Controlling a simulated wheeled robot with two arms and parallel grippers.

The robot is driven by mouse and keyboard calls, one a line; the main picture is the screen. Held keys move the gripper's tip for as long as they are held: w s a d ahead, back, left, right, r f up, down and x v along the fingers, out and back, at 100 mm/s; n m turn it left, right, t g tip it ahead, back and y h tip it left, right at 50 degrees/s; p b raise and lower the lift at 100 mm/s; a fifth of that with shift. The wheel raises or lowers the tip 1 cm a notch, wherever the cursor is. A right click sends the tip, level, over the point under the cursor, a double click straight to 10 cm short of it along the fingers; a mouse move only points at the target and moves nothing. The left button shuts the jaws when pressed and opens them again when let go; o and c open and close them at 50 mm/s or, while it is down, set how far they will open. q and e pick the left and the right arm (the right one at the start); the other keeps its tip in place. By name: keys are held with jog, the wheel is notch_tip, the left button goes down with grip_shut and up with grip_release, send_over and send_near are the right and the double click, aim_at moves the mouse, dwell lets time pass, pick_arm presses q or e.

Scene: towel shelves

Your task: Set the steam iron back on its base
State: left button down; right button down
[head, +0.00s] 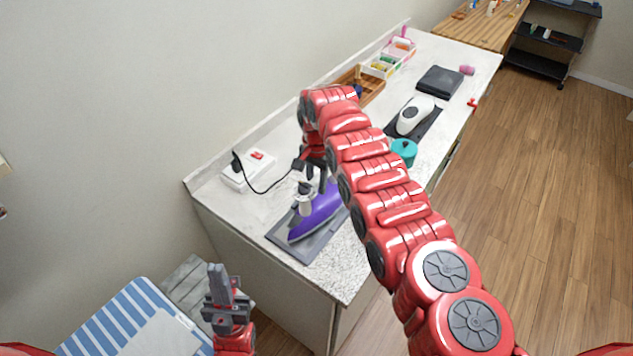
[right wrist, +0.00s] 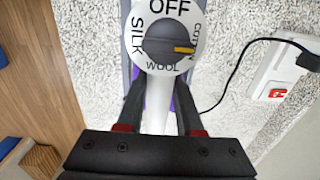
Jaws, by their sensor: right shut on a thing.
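The steam iron (head: 315,214), with a purple body, is over a flat dark grey base (head: 318,240) at the near end of the counter. I cannot tell whether it touches the base. My right gripper (head: 318,184) reaches down over the iron from behind and partly hides it. In the right wrist view its fingers (right wrist: 158,112) are shut on the iron's white handle (right wrist: 157,98). A dial (right wrist: 167,40) marked OFF, SILK and WOOL shows beyond the fingers, its yellow mark to the right. My left gripper (head: 228,292) is away from the counter, low on the left, with nothing visible in it.
A white socket box (head: 246,172) with a black plug and cord stands against the wall, left of the iron. A teal container (head: 403,152), a white device (head: 413,115) and a dark flat box (head: 440,81) stand further along the counter. A blue-striped surface (head: 125,312) lies at lower left.

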jog(key=shift+r+p, duration=0.15)
jog(key=shift+p, duration=0.25)
jog(key=shift+f+b, duration=0.7)
jog(key=shift+b, duration=0.1)
dwell(1.5)
jog(key=shift+s, duration=0.1)
dwell(0.4)
jog(key=c, duration=0.6)
grip_release()
jog(key=shift+f, duration=0.1)
jog(key=o, duration=0.6)
jog(key=shift+s+f+b, duration=0.1)
jog(key=shift+b, duration=0.2)
